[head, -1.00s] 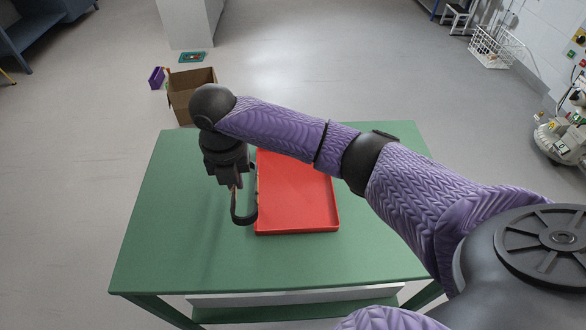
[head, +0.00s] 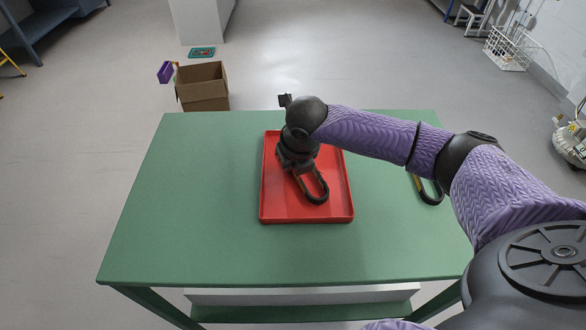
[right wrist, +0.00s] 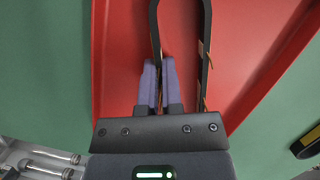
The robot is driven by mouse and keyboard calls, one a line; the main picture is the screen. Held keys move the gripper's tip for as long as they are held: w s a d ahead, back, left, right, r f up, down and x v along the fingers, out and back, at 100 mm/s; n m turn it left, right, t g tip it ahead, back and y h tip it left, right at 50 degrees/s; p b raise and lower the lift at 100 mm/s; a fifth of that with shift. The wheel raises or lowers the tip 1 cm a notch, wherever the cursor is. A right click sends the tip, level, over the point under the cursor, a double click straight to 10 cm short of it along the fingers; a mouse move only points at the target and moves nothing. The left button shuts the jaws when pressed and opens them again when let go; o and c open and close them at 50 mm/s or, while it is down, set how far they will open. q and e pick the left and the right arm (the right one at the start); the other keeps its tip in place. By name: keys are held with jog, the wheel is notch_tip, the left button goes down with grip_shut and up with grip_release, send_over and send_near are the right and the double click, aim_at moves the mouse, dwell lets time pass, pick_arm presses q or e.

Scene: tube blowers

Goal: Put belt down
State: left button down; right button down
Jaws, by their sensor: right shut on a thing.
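A black looped belt (head: 319,189) with a tan inner side hangs from my right gripper (head: 297,171). It is over the red tray (head: 343,205) on the green table. In the right wrist view, the gripper's two purple-grey fingers (right wrist: 158,75) are closed on one strand of the belt (right wrist: 207,40), and the other strand runs free to the right. The red tray (right wrist: 120,60) fills the area behind it. I cannot tell whether the belt touches the tray floor. My left gripper is out of view.
A second black belt (head: 429,193) lies on the green table (head: 190,220), right of the tray and partly behind my arm. The table's left side is clear. A cardboard box (head: 203,88) stands on the floor beyond. Metallic tubes (right wrist: 45,155) show at the wrist view's lower left.

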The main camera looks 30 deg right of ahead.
aim_at(301, 179)
jog(key=shift+s+a+f, duration=0.1)
jog(key=shift+s+f, duration=0.25)
jog(key=shift+f, duration=0.3)
jog(key=c, duration=0.8)
grip_release()
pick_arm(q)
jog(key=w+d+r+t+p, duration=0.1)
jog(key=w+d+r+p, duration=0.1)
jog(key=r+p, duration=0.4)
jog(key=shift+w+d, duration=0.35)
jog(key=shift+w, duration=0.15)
pick_arm(e)
jog(key=v, duration=0.8)
jog(key=w+v, duration=0.1)
jog(key=v, duration=0.3)
jog(key=shift+s+r, duration=0.1)
jog(key=shift+r, duration=0.35)
